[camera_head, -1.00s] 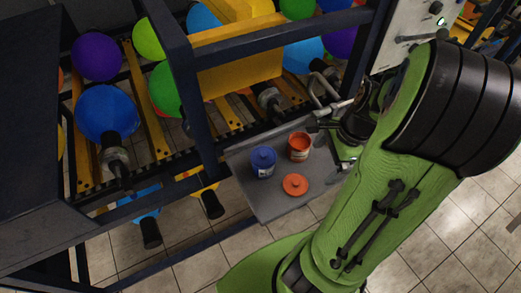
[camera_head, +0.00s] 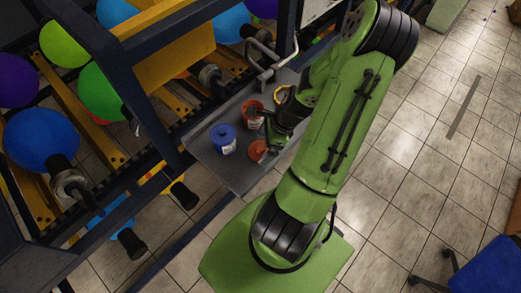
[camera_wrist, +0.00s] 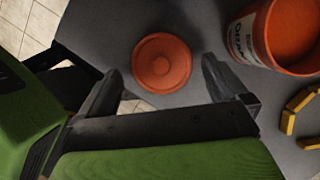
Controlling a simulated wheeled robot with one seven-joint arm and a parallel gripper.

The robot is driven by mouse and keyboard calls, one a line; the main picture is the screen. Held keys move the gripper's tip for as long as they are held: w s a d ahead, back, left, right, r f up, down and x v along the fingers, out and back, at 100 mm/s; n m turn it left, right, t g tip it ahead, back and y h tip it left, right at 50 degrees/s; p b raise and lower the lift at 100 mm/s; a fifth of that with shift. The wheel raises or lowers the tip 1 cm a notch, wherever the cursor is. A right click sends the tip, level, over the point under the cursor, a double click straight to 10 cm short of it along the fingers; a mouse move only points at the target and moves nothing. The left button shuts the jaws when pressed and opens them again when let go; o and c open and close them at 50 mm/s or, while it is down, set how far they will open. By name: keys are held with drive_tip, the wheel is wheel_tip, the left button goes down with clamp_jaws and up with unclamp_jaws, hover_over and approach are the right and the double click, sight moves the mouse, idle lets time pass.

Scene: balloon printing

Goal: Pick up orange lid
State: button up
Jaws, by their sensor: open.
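A blue-lidded container (camera_head: 223,140) stands on the tray left of the lid. A yellow object (camera_wrist: 299,112) lies at the right in the wrist view. A dark frame (camera_head: 165,120) and balloon rack border the tray at the left.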

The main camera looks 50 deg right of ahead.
drive_tip(key=shift+x, duration=0.85)
drive_tip(key=shift+r, duration=0.15)
drive_tip(key=c, duration=0.8)
